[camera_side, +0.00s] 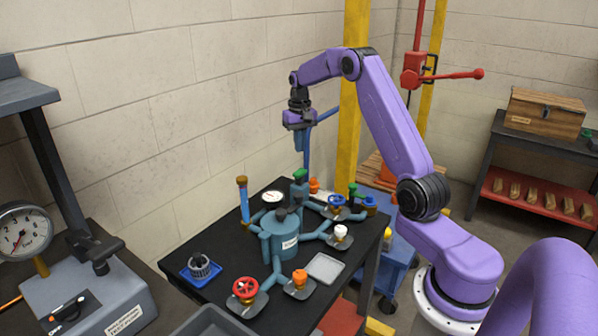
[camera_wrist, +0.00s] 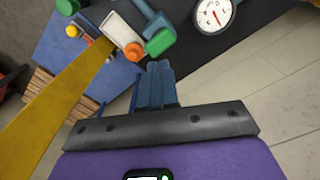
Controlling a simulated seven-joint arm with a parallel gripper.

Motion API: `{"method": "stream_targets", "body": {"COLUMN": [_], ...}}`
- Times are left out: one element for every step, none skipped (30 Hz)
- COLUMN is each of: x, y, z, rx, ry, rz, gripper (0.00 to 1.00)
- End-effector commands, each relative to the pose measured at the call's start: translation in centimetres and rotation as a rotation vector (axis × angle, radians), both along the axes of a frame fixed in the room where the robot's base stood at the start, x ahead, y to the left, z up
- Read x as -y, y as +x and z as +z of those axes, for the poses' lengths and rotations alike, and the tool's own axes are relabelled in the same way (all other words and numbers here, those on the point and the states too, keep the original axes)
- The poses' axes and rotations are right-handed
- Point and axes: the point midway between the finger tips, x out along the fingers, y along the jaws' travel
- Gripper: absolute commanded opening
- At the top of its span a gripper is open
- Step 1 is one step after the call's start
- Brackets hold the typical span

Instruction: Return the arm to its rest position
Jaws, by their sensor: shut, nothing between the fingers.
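My gripper (camera_side: 299,143) hangs at the end of my purple arm, high above the back of the black table (camera_side: 182,262). Its blue fingers point down and are shut together, with nothing held. In the wrist view my gripper (camera_wrist: 160,70) shows its two fingers side by side and touching. Below it in the side view stands a blue-grey manifold (camera_side: 282,240) with several pipes and valves. The gripper is apart from the manifold and from the table.
The table bears a red handwheel (camera_side: 245,289), an orange knob (camera_side: 299,277), a grey tray (camera_side: 325,267) and a blue tray (camera_side: 201,270). A yellow post (camera_side: 355,120) stands close to my arm. A wooden box (camera_side: 545,113) sits on a shelf at right.

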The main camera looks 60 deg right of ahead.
Motion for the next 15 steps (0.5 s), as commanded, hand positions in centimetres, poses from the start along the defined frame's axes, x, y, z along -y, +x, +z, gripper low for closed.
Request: {"method": "stream_targets", "body": {"x": [0.0,0.0,0.0,0.0,0.0,0.0,0.0,0.0,0.0,0.0,0.0,-0.2,-0.4,-0.8,-1.6], "y": [0.0,0.0,0.0,0.0,0.0,0.0,0.0,0.0,0.0,0.0,0.0,0.0,0.1,0.1,0.2], "z": [0.3,0.3,0.4,0.4,0.4,0.4,0.4,0.4,0.4,0.4,0.4,0.5,0.5,0.6,0.8], "rx": [0.001,0.001,0.001,0.001,0.000,0.000,0.000,0.000,0.000,0.000,0.000,0.000,0.000,0.000,0.000], "ry": [-0.001,-0.001,-0.001,-0.001,0.000,0.000,0.000,0.000,0.000,0.000,0.000,0.000,0.000,0.000,0.000], "rz": [0.000,0.000,0.000,0.000,0.000,0.000,0.000,0.000,0.000,0.000,0.001,0.004,0.010,0.018,0.036], "gripper": [0.00,0.00,0.00,0.00,0.00,0.00,0.00,0.00,0.00,0.00,0.00,0.00,0.00,0.00,0.00]}}
